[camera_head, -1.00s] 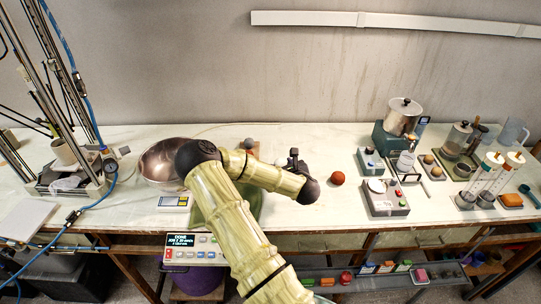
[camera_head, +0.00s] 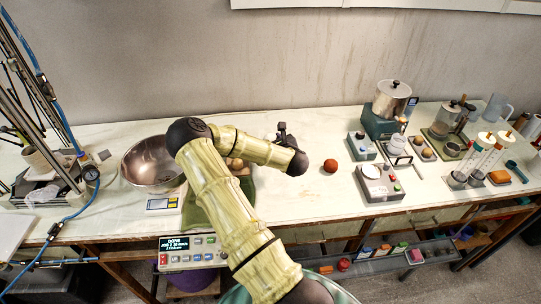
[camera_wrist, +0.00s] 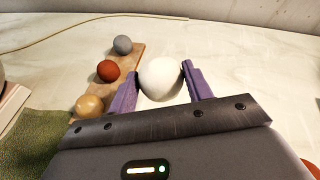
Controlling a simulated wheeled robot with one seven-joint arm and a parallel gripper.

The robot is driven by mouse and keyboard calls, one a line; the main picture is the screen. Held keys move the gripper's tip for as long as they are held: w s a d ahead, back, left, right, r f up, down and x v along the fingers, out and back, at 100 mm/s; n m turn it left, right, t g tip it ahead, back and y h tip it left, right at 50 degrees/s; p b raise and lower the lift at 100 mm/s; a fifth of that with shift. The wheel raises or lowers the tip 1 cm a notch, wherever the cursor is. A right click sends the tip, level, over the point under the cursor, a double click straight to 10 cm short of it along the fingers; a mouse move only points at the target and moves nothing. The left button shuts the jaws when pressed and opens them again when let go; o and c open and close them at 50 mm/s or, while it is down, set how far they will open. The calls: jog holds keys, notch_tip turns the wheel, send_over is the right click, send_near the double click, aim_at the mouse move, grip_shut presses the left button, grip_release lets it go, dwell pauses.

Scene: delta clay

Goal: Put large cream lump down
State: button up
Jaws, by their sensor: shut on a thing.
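The large cream lump (camera_wrist: 160,78) is a pale, round ball in the wrist view. It sits between the two purple fingers of my gripper (camera_wrist: 160,84), which is shut on it. The bare tabletop shows behind and around it; I cannot tell whether the lump touches the table. In the head view my gripper (camera_head: 282,132) is over the middle of the bench, partly hidden by my arm.
A wooden board (camera_wrist: 126,68) left of the gripper bears grey, red and tan balls. A green mat (camera_wrist: 40,140) lies nearer. A red ball (camera_head: 330,165) lies right of the gripper. A metal bowl (camera_head: 150,163) stands left. Devices (camera_head: 381,184) stand further right.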

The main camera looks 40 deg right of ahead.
notch_tip(320, 180, down, 4)
jog(key=shift+f+p, duration=0.1)
jog(key=shift+p, duration=0.2)
jog(key=shift+f+p, duration=0.45)
jog(key=shift+f, duration=1.4)
jog(key=shift+f, duration=0.2)
jog(key=o, duration=1.1)
jog(key=shift+c, duration=0.2)
